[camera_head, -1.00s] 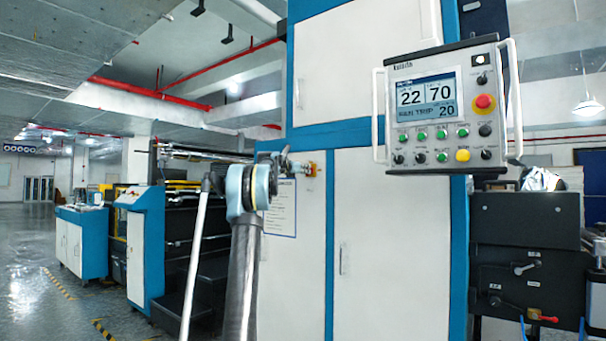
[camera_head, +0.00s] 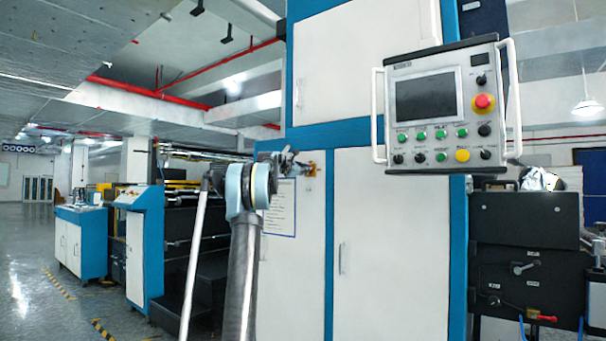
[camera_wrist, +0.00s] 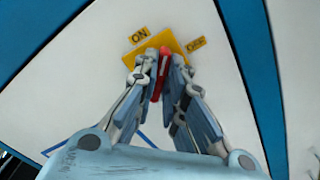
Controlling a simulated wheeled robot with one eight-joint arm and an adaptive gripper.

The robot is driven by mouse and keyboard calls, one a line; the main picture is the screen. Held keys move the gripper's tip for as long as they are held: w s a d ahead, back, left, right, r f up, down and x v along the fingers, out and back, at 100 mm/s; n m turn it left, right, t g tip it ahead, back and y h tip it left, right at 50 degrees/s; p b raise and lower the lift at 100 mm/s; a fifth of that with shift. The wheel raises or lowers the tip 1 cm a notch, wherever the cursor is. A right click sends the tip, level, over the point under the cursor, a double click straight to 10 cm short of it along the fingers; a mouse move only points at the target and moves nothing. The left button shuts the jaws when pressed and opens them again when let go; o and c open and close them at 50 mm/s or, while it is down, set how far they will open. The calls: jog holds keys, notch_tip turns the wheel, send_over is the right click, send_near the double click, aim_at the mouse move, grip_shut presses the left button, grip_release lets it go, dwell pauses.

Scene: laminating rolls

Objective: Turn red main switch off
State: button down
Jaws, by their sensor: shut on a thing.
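The red main switch (camera_wrist: 164,62) has a narrow red handle on a yellow plate (camera_wrist: 176,40), with an ON label (camera_wrist: 139,36) at upper left and an OFF label (camera_wrist: 195,44) at upper right. My gripper (camera_wrist: 160,76) is shut on the red handle, one finger on each side. The handle stands nearly upright in the wrist view, its upper end between the two labels; its lower part is partly hidden by the fingers. In the head view the switch plate (camera_head: 314,169) is small on the white cabinet, with my gripper (camera_head: 303,167) touching it from the left.
A control panel (camera_head: 445,108) with a dark screen (camera_head: 426,98) and a red button (camera_head: 484,102) hangs right of the switch. A printed sheet (camera_head: 281,208) is on the cabinet below my gripper. The grey floor (camera_head: 30,290) at left is open.

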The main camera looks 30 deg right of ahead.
jog(key=m, duration=0.8)
jog(key=shift+s+f+m, duration=0.1)
jog(key=shift+f+m, duration=0.2)
jog(key=shift+m, duration=0.3)
jog(key=c, duration=1.7)
grip_release()
jog(key=shift+f, duration=0.1)
jog(key=shift+o, duration=0.2)
jog(key=v, duration=1.2)
